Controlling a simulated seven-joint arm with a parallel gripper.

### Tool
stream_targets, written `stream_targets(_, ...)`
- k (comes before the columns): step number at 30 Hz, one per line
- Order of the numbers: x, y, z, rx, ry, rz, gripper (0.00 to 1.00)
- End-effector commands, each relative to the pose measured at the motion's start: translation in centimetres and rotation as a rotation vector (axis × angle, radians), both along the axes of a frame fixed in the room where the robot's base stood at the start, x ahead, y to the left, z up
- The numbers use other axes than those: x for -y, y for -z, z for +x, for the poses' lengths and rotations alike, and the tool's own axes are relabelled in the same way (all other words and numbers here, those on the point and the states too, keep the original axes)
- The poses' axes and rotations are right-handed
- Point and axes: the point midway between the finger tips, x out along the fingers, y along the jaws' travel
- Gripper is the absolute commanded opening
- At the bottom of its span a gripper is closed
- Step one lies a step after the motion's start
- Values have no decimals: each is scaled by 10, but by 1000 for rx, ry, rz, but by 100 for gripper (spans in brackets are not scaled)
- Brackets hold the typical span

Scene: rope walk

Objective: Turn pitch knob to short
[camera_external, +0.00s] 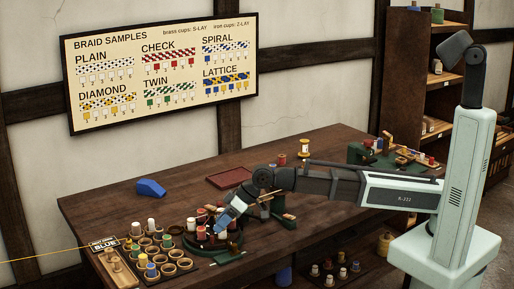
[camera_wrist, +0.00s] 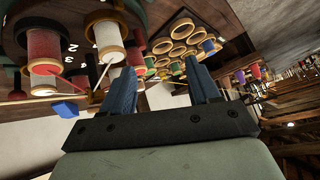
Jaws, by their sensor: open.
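My gripper (camera_external: 226,220) is at the front of the table, low over a green round braiding machine (camera_external: 190,243) that carries red and white bobbins. In the wrist view my gripper (camera_wrist: 164,76) has its two blue fingers spread apart, with nothing held between them.
A tray of round cups (camera_external: 169,256), some holding bobbins, stands left of the machine. A blue block (camera_external: 150,187) and dark red tray (camera_external: 229,178) lie farther back. The table between them is clear.

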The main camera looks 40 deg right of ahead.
Motion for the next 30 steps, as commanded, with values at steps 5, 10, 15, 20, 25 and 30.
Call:
stream_targets(5, 60, -11, 57, -26, 124, -97, 61)
stream_targets(10, 126, -24, 104, -59, 256, -193, 61)
stream_targets(15, 190, -36, 138, -97, 388, -277, 61)
stream_targets(20, 227, -45, 154, -121, 464, -325, 61)
stream_targets(25, 239, -44, 160, -129, 491, -342, 61)
stream_targets(30, 236, -29, 165, -131, 490, -343, 61)
